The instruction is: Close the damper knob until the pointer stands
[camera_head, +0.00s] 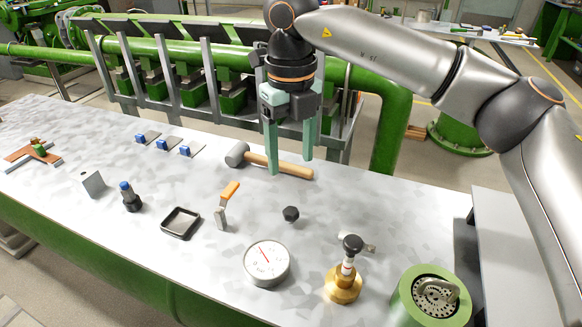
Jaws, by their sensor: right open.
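A green round fitting with a slotted metal disc and a grey raised grip (437,296) stands at the front right; it may be the damper knob. A black knob on a brass base (345,284) stands to its left. A round gauge (266,263) with a white face and a red pointer lies left of the brass base. I cannot tell for sure which knob the task means. My right gripper (290,165) is open and empty, pointing down over the back of the table, well behind these parts. Its fingers overlap the mallet in the picture. My left gripper is not in view.
A wooden-handled mallet (275,164) lies below my right gripper. An orange-handled lever (228,203), a black hex piece (291,214), a square black tray (181,223) and a blue-topped fitting (130,197) stand mid-table. Green pipes run behind. Bare table lies right of the hex piece.

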